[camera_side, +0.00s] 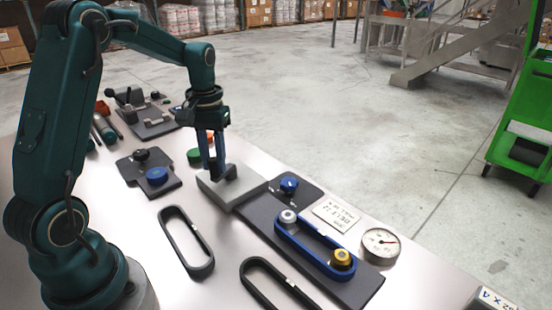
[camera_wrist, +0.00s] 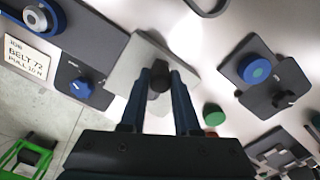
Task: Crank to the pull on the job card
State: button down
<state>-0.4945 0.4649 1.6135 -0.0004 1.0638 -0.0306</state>
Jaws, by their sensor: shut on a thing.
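My gripper (camera_side: 216,170) points down over a grey block (camera_side: 236,192) at the end of a long dark base plate (camera_side: 262,222). A blue belt (camera_side: 305,248) loops around a silver pulley (camera_side: 288,216) and a gold pulley (camera_side: 342,259). A blue knob (camera_side: 288,185) sits beside the block. The job card (camera_wrist: 27,60) shows BELT 72 and a PULL value, too small to read surely.
Two loose dark belts (camera_side: 186,242) (camera_side: 278,285) lie in front. A small dark plate with a blue cap (camera_side: 157,175) is left of the block. A green disc (camera_side: 194,155) is behind the gripper. A green cart (camera_side: 525,125) stands off the table at right.

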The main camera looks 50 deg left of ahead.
jog(key=shift+a+m, duration=0.4)
jog(key=shift+m, duration=0.6)
jog(key=shift+a+m, duration=0.4)
jog(key=shift+m, duration=0.6)
jog(key=c, duration=0.6)
grip_release()
jog(key=shift+c, duration=0.2)
notch_tip(320, 180, up, 5)
jog(key=shift+r, duration=0.1)
